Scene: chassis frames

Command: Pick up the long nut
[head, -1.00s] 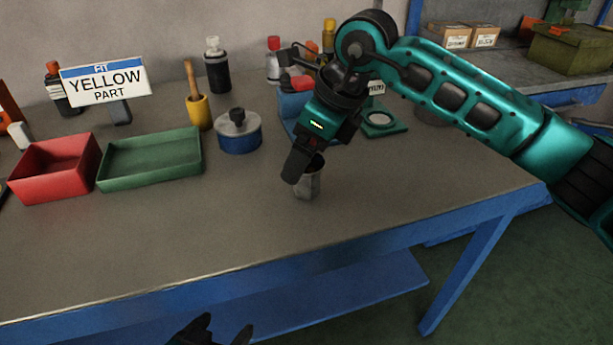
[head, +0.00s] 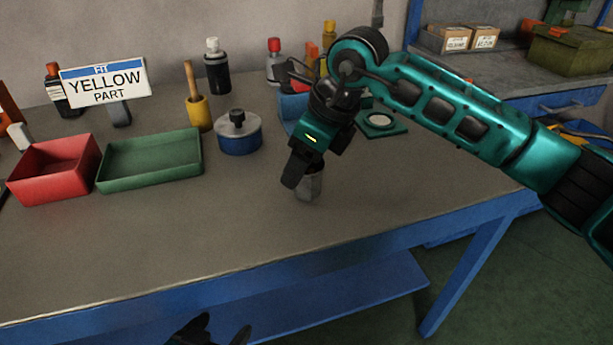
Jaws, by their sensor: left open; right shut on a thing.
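The long nut (head: 308,187) is a grey metal piece standing upright near the middle of the workbench, in the head view. My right gripper (head: 297,178) reaches down from the upper right and is shut on the nut's upper part. The fingers hide part of the nut. The nut's lower end is at or very close to the bench top; I cannot tell if there is a gap. My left gripper (head: 212,333) is at the bottom edge of the view, in front of and below the bench edge, open and empty.
A red bin (head: 52,170) and a green tray (head: 150,162) stand at left. A blue round tin (head: 238,134), a yellow pot (head: 198,112) and a sign reading "FIT YELLOW PART" (head: 104,82) are behind. The bench front (head: 150,235) is clear.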

